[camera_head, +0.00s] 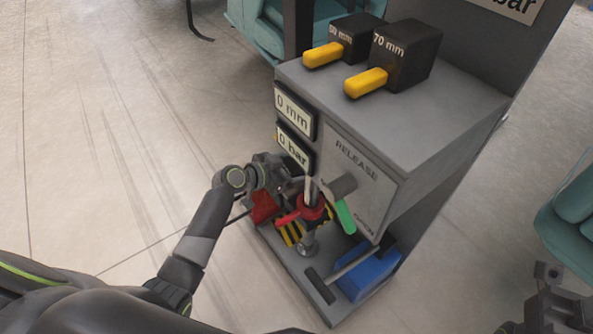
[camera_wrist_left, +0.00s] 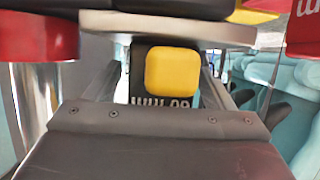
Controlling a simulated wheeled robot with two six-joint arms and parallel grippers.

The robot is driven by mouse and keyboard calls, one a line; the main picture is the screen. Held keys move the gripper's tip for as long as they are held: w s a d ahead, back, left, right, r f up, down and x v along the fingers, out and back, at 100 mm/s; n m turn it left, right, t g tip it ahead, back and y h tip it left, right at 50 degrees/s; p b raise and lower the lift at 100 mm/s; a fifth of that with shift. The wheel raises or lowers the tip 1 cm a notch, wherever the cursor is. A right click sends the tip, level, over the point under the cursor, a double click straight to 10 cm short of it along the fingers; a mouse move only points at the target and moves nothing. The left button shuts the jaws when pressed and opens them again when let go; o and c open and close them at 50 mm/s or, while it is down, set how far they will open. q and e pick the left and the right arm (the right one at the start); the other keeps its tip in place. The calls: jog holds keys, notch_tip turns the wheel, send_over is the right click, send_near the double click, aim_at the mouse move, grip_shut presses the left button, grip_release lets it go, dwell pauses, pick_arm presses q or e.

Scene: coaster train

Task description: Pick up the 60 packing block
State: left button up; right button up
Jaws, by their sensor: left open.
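The 60 packing block (camera_wrist_left: 161,102) shows in the left wrist view as a black block with a yellow handle and an upside-down "60 mm" label. It is seen between the two fingers of my open left gripper (camera_wrist_left: 155,85), and contact cannot be told. In the head view my left gripper (camera_head: 288,175) is low at the front of the grey station, beside a red valve part (camera_head: 312,207); its fingertips are partly hidden. My right gripper (camera_head: 547,275) is at the lower right, its jaw opening unclear.
On the grey station (camera_head: 460,95) stand a black 70 mm block (camera_head: 410,50) and another black block (camera_head: 358,35) with a hard-to-read label, both with yellow handles. A green-handled lever (camera_head: 345,216) and a blue box (camera_head: 368,275) are close by. Open floor (camera_head: 100,150) lies left.

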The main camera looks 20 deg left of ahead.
pick_arm(q)
jog(key=shift+w+d+f, duration=0.35)
jog(key=shift+w, duration=0.15)
jog(key=c, duration=1.6)
jog(key=shift+r, duration=0.15)
